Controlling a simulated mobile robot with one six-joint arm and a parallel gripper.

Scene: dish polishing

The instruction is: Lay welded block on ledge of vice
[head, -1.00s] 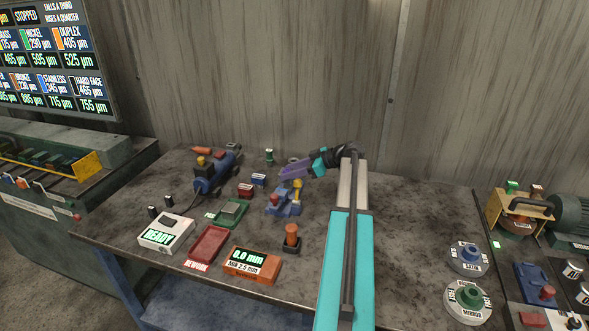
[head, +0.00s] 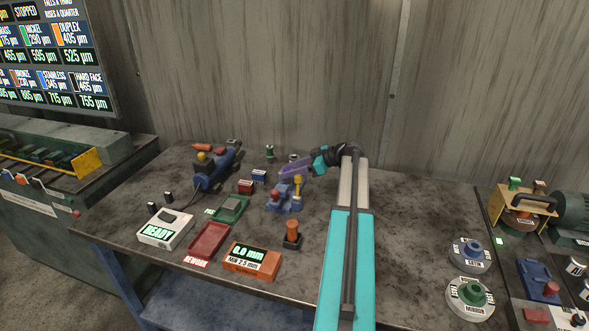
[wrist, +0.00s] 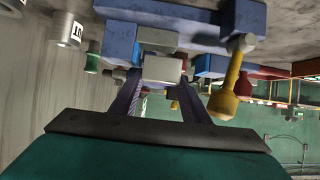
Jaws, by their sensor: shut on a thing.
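The vice (head: 283,199) is a blue block-like tool with a red knob and a yellow handle, on the middle of the bench. It also shows in the wrist view, with blue body parts (wrist: 160,38) and the yellow handle (wrist: 231,83) close to the right finger. My gripper (head: 285,172) is just behind and above the vice, with its purple fingers pointing left. In the wrist view, my gripper (wrist: 160,85) is shut on a small grey block (wrist: 162,68), taken to be the welded block. The block appears close to the blue vice; I cannot tell whether they touch.
A green tray (head: 216,216), a red rework tray (head: 207,240), an orange gauge (head: 251,260) and a white READY box (head: 165,230) lie to the left. A dark stand with an orange knob (head: 292,233) is in front.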

